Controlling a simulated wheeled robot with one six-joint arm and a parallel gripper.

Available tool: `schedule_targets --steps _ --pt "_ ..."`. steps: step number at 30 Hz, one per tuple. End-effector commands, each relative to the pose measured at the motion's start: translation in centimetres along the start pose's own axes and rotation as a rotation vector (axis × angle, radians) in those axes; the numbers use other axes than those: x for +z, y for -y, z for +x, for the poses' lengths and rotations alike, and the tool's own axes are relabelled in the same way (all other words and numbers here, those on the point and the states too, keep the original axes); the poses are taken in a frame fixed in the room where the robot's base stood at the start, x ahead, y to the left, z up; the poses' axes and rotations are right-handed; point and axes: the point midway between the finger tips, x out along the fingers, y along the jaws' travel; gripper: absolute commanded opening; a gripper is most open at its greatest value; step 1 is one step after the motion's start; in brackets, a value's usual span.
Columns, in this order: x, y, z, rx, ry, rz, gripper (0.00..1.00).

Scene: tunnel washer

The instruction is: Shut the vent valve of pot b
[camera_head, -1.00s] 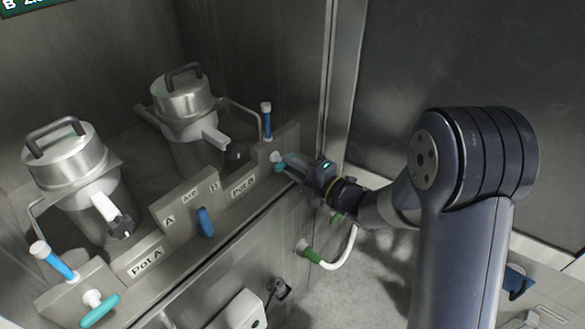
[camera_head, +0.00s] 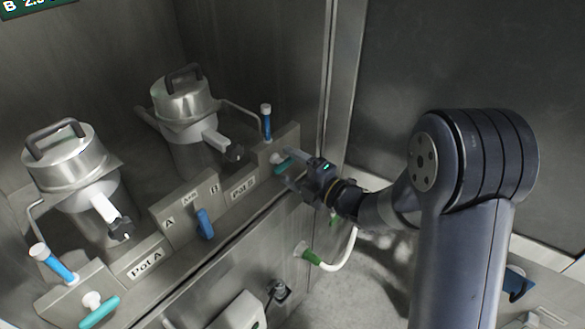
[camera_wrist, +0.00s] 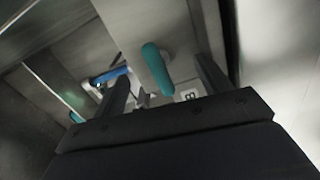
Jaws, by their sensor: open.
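Pot B (camera_head: 186,125) is a steel pot with a lidded top at the back of the bench. On its panel, a blue handle with a white end (camera_head: 266,122) stands upright. A teal handle (camera_head: 284,166) sits on the front of the same panel. I cannot tell from the labels which is the vent valve. My gripper (camera_head: 289,169) is open at the teal handle. In the wrist view the teal handle (camera_wrist: 157,70) shows between the spread fingers, which are apart from it. Its far end and mount are partly hidden.
Pot A (camera_head: 75,170) stands at left with a tilted blue handle (camera_head: 58,263) and a teal handle (camera_head: 100,311). A blue lever (camera_head: 205,223) sits on the middle A/B panel. A steel wall stands close at right.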

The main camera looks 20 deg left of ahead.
Motion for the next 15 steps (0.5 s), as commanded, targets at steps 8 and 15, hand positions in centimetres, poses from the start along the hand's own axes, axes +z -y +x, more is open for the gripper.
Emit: schedule_targets --steps 8,15 --pt "0.0 0.0 -0.1 0.000 0.000 0.000 0.73" --pt "0.1 0.2 -2.4 0.001 0.002 0.000 0.73"
